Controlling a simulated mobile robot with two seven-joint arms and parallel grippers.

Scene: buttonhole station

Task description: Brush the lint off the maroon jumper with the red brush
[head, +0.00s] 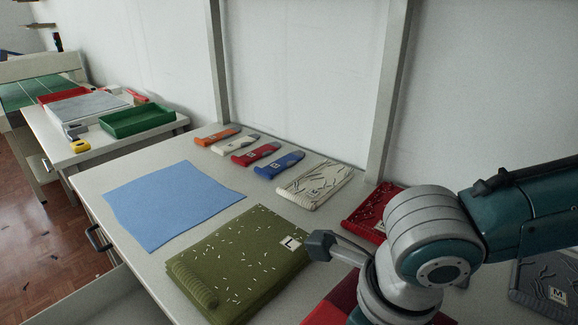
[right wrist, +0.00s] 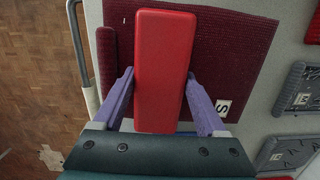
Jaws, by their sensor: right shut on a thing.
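The maroon jumper (right wrist: 238,45) lies flat in the right wrist view, with a rolled edge (right wrist: 107,62) on its left and a white S label (right wrist: 222,108). The red brush (right wrist: 164,60) is a long block over the jumper. My right gripper (right wrist: 160,98) has its two purple fingers shut on the brush's sides. The gap between brush and jumper cannot be judged, and the brush hides the fabric beneath it. In the head view my right arm largely covers this area. My left gripper is not in view.
An olive folded garment (head: 235,265) with white specks and an L label lies left of my right arm. A blue cloth (head: 170,205) lies beyond it. A post (head: 388,95) rises behind.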

